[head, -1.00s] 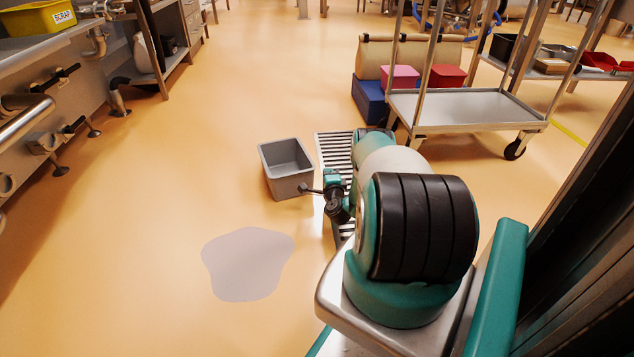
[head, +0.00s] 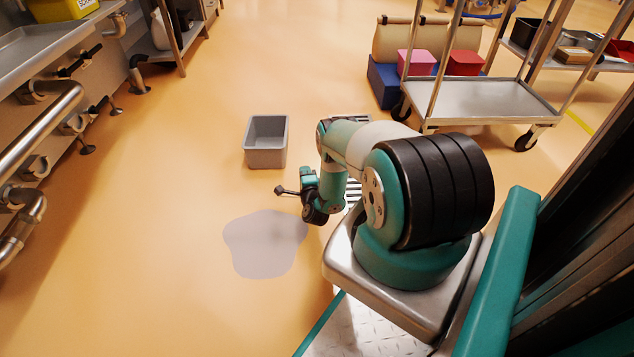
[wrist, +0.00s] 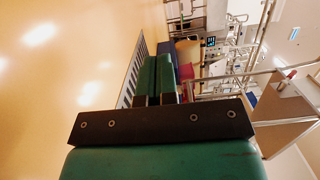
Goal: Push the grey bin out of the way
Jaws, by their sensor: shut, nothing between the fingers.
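The grey bin (head: 266,144) is an open, empty-looking box standing upright on the orange floor, left of the floor grate in the head view. The bin does not show in the wrist view.
A grey puddle-like patch (head: 265,243) lies on the floor below my gripper. The slatted grate (head: 353,193) is partly hidden by my arm. A steel cart (head: 485,102) stands at right, with a blue box (head: 384,82) beside it. Floor left of the bin is clear.

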